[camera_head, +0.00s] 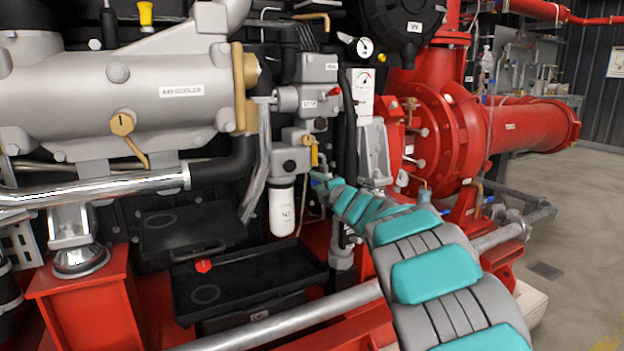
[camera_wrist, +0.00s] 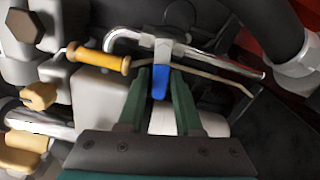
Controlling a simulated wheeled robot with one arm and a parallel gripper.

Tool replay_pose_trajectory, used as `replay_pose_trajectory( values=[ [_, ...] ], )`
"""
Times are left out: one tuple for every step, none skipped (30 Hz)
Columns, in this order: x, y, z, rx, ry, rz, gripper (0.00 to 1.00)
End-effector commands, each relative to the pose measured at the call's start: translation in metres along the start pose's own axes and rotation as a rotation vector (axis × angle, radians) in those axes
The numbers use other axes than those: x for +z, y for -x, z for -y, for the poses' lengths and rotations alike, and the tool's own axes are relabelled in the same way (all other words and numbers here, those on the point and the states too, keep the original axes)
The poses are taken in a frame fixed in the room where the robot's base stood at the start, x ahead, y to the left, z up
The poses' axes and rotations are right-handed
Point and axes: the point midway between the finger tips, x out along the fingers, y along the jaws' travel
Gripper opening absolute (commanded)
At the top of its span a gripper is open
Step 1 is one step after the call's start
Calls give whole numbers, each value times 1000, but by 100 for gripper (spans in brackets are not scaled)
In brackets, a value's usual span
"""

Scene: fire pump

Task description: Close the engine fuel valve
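My gripper (camera_wrist: 161,74) shows in the wrist view with its two green fingers apart, one on each side of a small blue lever (camera_wrist: 160,83). The lever hangs from a grey fitting on a silver pipe. I see no clear contact between the fingers and the lever. In the head view my arm reaches in to the engine, and my gripper (camera_head: 319,181) is small there, just below a yellow lever (camera_head: 314,154) on the grey valve blocks. The blue lever cannot be made out there. No label readable here names the fuel valve.
A yellow handle (camera_wrist: 102,64) lies left of my fingers in the wrist view, close to the silver pipe (camera_wrist: 215,60). A white filter canister (camera_head: 282,211) hangs left of my gripper. Black trays (camera_head: 250,281) lie below. Red pump piping (camera_head: 530,126) stands to the right.

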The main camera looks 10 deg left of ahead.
Motion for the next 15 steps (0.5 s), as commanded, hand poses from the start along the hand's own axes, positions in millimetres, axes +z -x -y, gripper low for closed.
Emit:
replay_pose_trajectory(
  values=[
    [-1,-7,0,1,-2,-2,34],
    [-1,-11,0,1,-1,-2,34],
    [-1,-15,-1,2,0,-3,34],
    [-1,-18,-2,3,1,-4,34],
    [-1,-21,-2,3,0,-3,34],
    [-1,-25,-1,2,-1,-2,34],
    [-1,-27,0,0,-2,-1,34],
    [0,-28,1,-1,-2,-1,34],
    [0,-30,1,-1,-2,0,34],
    [0,-31,1,-2,-2,0,34],
    [0,-32,1,-2,-2,1,34],
    [0,-32,1,-2,-2,1,34],
    [0,-32,1,-1,-2,1,34],
    [0,-32,1,-1,-1,1,34],
    [0,-32,0,-1,-1,1,34]
  ],
)
